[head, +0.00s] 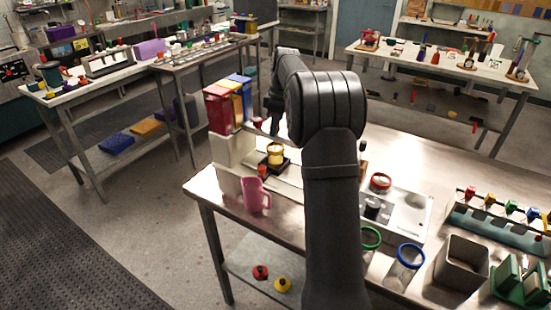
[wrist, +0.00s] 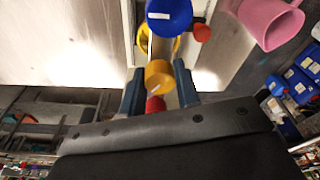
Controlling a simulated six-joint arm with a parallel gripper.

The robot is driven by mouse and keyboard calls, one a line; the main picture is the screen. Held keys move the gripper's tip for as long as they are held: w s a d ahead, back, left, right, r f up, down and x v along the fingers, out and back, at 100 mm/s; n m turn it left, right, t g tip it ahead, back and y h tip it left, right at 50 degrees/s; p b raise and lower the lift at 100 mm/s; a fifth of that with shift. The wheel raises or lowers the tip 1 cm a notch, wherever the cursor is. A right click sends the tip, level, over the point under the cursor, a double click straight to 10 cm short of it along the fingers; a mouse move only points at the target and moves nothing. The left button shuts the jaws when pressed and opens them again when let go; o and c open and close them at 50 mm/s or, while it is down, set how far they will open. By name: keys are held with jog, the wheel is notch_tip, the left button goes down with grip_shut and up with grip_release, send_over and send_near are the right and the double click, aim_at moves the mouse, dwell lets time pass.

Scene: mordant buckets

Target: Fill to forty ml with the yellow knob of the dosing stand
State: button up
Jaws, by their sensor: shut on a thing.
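The dosing stand (head: 233,150) is a pale body at the left end of the steel table in the head view, with red, yellow and blue tanks on top. In the wrist view the yellow knob (wrist: 158,75) sits between the fingertips of my gripper (wrist: 159,70), which is shut on it. The blue knob (wrist: 168,14) is beyond it, and the red knob (wrist: 155,104) is nearer my palm. A yellow cup (head: 275,154) stands on a black base at the stand. In the head view my arm hides much of the gripper. I cannot read the fill level.
A pink jug (head: 255,195) stands close to the stand, near the table's left edge. Right of my arm are a white device (head: 405,215), green and blue ringed jars (head: 408,258), an open square bin (head: 461,262) and a rack of coloured bottles (head: 500,220).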

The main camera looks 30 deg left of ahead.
jog(key=shift+s+f, duration=0.2)
jog(key=shift+f, duration=0.05)
jog(key=m, duration=0.5)
jog(key=shift+m+t, duration=0.4)
jog(key=shift+o, duration=0.2)
jog(key=m, duration=0.5)
jog(key=shift+t, duration=0.3)
jog(key=o, duration=0.7)
jog(key=shift+r, duration=0.15)
jog(key=shift+w, duration=0.1)
jog(key=shift+r, duration=3.1)
